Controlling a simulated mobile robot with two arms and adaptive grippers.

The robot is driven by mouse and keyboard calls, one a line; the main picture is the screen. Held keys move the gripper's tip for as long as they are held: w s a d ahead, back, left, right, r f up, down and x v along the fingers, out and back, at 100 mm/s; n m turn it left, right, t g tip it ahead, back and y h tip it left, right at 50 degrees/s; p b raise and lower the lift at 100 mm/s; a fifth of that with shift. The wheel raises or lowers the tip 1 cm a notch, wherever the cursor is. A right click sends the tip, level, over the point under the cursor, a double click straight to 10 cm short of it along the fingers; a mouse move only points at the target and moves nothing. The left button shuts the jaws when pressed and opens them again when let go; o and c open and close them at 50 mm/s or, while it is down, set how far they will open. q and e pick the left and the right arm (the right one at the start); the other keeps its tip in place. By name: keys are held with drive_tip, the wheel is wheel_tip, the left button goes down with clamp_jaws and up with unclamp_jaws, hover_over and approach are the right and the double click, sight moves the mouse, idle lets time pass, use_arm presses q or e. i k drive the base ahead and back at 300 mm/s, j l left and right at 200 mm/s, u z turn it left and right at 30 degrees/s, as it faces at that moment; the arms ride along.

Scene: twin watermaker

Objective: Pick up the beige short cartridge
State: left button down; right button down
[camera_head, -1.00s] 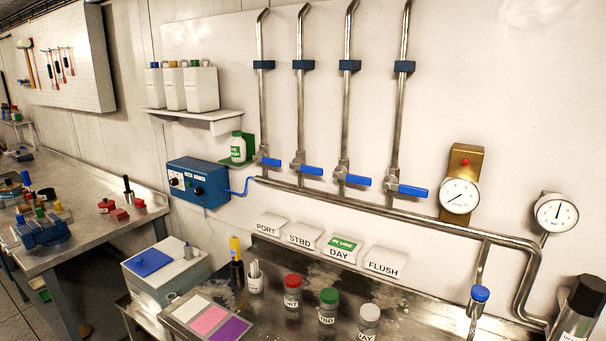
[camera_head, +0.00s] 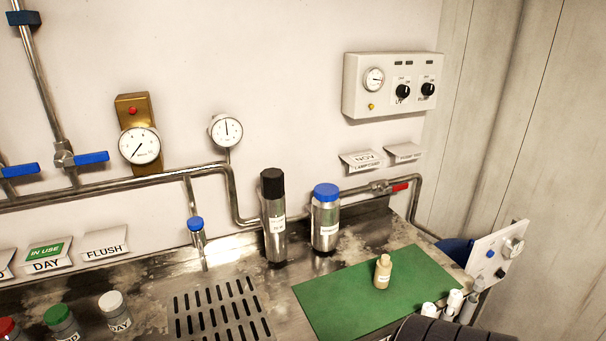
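A small beige bottle-shaped piece (camera_head: 382,273) with a pale label stands upright on a green mat (camera_head: 335,300) at the right of the steel bench. It looks like the beige short cartridge. Nothing touches it. Neither of my grippers shows in the head view.
A black-topped steel cylinder (camera_head: 273,220) and a blue-capped one (camera_head: 326,222) stand behind the mat. White cylinders (camera_head: 452,303) stand at its right front. A dark ribbed shape (camera_head: 450,331) covers the bottom edge. A slotted drain (camera_head: 217,309) lies left. Pipes run along the wall.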

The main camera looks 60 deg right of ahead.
sight(384, 266)
drive_tip(key=z, duration=2.3)
drive_tip(key=j+z, duration=0.35)
drive_tip(key=k+j+z, duration=0.1)
drive_tip(key=j+z, duration=0.25)
drive_tip(key=k+j+z, duration=0.1)
drive_tip(key=z, duration=0.3)
